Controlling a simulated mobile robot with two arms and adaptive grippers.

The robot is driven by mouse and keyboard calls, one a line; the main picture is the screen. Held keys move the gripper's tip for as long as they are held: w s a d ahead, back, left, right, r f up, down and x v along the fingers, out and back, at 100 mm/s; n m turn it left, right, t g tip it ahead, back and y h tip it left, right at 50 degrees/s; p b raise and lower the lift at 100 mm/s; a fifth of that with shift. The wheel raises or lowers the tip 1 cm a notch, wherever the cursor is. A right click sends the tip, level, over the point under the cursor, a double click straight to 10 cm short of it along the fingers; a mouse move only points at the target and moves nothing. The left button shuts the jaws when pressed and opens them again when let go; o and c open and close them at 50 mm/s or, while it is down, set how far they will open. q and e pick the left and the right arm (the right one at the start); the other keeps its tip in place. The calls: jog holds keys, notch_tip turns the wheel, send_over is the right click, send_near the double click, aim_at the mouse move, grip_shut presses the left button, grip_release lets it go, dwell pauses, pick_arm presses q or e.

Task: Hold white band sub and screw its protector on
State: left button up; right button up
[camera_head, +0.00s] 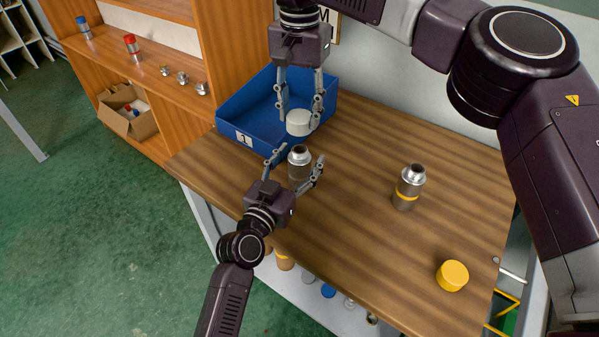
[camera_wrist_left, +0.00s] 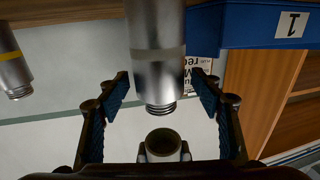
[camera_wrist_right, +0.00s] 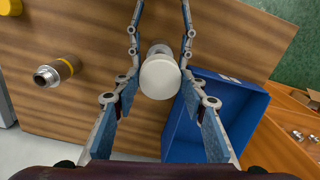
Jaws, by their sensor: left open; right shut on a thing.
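The white band sub (camera_head: 299,170) stands upright on the table, a metal cylinder with a threaded top. In the left wrist view the sub (camera_wrist_left: 158,80) appears inverted, with a pale band, between the spread fingers. My left gripper (camera_head: 302,154) is open around the sub, with gaps on both sides. My right gripper (camera_head: 298,121) is shut on the white protector (camera_head: 299,123), a round cap, held behind the sub and apart from it in the head view. In the right wrist view the protector (camera_wrist_right: 160,78) hides most of the sub.
A blue bin (camera_head: 247,122) labelled 1 stands just behind and left. A yellow band sub (camera_head: 409,187) stands to the right, and a yellow protector (camera_head: 452,275) lies near the right front. The table between them is clear. Shelves with small parts stand at the left.

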pick_arm(q)
grip_shut()
pick_arm(e)
send_over(299, 149)
jog(key=shift+f, duration=2.45)
jog(key=shift+f, duration=0.1)
jog(key=shift+f, duration=0.8)
jog(key=shift+f, duration=0.6)
